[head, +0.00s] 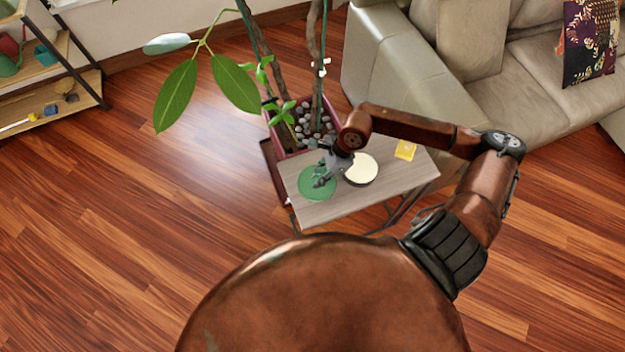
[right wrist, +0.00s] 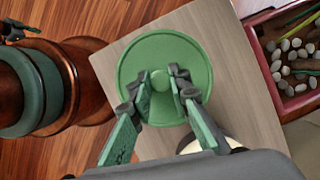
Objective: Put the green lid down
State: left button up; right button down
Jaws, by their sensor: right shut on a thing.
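The green lid (head: 316,183) is round and flat, with a small knob in its middle. It lies level at or just above the left part of the small wooden table (head: 345,203); I cannot tell whether it touches. My right gripper (head: 323,177) is over it, and in the right wrist view its fingers (right wrist: 170,87) are shut on the knob of the lid (right wrist: 150,50). A round open pot (head: 362,170) with a pale inside stands just right of the lid, partly hidden by the gripper. My left gripper is not clearly seen.
A yellow item (head: 405,150) lies on the table's right side. A planter with stones (head: 312,130) and a tall leafy plant stands behind the table. A beige sofa (head: 400,75) is at the back right. A shelf (head: 50,110) stands at far left, with open floor between.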

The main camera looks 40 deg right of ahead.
aim_at(314, 180)
jog(key=shift+w+a+f, duration=0.1)
jog(key=shift+w+f, duration=0.9)
jog(key=shift+f, duration=0.15)
notch_tip(314, 180, down, 3)
jog(key=shift+f+b, duration=0.1)
jog(key=shift+b, duration=0.5)
jog(key=c, duration=1.8)
grip_release()
jog(key=p+v, duration=0.2)
jog(key=v, duration=1)
